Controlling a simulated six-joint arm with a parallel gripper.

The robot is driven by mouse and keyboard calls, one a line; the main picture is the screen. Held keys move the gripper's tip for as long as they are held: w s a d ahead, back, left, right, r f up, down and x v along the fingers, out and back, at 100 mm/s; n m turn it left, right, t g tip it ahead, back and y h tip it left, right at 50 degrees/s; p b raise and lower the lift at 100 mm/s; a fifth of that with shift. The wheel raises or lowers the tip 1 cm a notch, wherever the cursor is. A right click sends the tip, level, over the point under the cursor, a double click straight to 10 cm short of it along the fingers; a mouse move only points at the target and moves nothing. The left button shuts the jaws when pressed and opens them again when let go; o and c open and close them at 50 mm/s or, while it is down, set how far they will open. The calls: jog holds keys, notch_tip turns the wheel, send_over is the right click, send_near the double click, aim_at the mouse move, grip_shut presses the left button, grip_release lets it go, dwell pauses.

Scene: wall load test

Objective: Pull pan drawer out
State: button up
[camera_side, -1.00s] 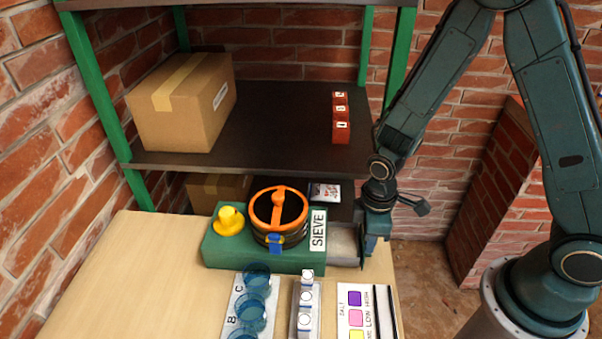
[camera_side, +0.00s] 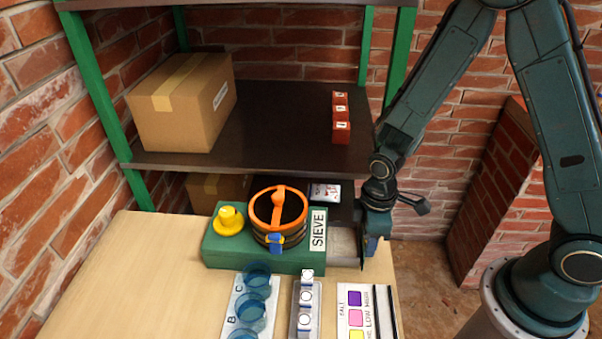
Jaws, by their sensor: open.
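The sieve unit is a green box (camera_side: 225,252) labelled SIEVE on the table, with an orange-rimmed round sieve (camera_side: 280,222) on top. A pale grey pan drawer (camera_side: 343,243) sticks out of its right side. My gripper (camera_side: 370,250) is at the drawer's outer right end, fingers pointing down. It is open. The fingertips are small and partly hidden, so I cannot tell whether they touch the drawer or its handle.
A yellow knob-like piece (camera_side: 229,220) sits on the box's left. Blue cups (camera_side: 255,290), a rack of small white-topped containers (camera_side: 305,298) and a colour chart (camera_side: 356,308) lie in front.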

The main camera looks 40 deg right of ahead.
jog(key=shift+r, duration=3.4)
jog(key=shift+d+r, duration=0.15)
jog(key=shift+r, duration=0.4)
jog(key=s+d+r+m+t, duration=0.2)
jog(key=s+r, duration=0.4)
jog(key=r, duration=0.4)
jog(key=s+d+r+m+t, duration=0.3)
jog(key=s+r+m, duration=0.3)
jog(key=r, duration=0.4)
jog(key=shift+s+d+r+m+t, duration=0.3)
jog(key=shift+d+r+m, duration=0.1)
jog(key=shift+d+m, duration=0.1)
jog(key=shift+w, duration=0.1)
